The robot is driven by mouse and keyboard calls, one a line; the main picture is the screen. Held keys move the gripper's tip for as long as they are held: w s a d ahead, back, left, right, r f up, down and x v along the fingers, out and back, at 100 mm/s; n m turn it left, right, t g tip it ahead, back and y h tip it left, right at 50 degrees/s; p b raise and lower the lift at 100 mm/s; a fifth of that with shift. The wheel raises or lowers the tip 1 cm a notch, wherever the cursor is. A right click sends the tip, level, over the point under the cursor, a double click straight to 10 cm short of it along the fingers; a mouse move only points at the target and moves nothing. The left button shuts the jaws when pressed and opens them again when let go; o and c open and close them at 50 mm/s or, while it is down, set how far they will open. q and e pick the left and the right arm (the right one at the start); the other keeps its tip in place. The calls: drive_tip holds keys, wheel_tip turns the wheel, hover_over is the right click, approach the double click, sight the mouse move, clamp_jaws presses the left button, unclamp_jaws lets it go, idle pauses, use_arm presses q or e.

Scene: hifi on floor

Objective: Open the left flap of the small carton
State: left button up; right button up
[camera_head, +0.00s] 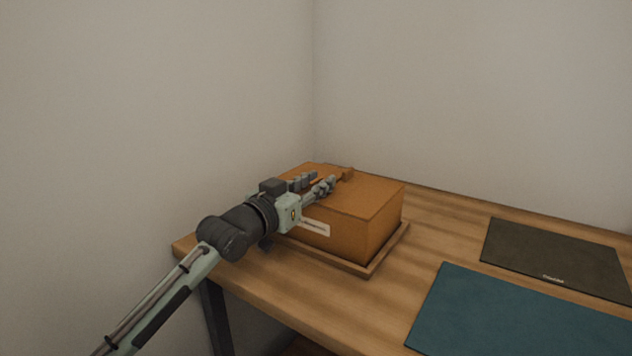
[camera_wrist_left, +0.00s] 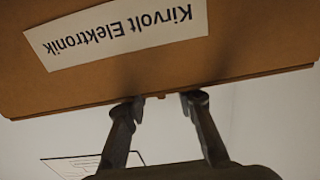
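The small carton (camera_head: 375,225) is a brown cardboard box on the table, with a white label on its front side. Its top looks flat and shut, with a small raised bit (camera_head: 348,173) near the back edge. My left gripper (camera_head: 317,182) is over the left part of the top, its two fingers apart. In the left wrist view the carton (camera_wrist_left: 250,45) fills the upper part, its label upside down. There the fingertips of my left gripper (camera_wrist_left: 164,103) lie at the carton's edge, with a gap between them. Contact cannot be told. My right gripper is not in view.
The carton stands in a shallow wooden tray (camera_head: 340,262) on the wooden table (camera_head: 300,300). A teal mat (camera_head: 520,318) and a dark mat (camera_head: 555,257) lie to the right. Walls rise behind and to the left. The strip of table between tray and mats is clear.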

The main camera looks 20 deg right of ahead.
use_arm(q)
clamp_jaws()
idle(0.4)
drive_tip(key=shift+w, duration=0.15)
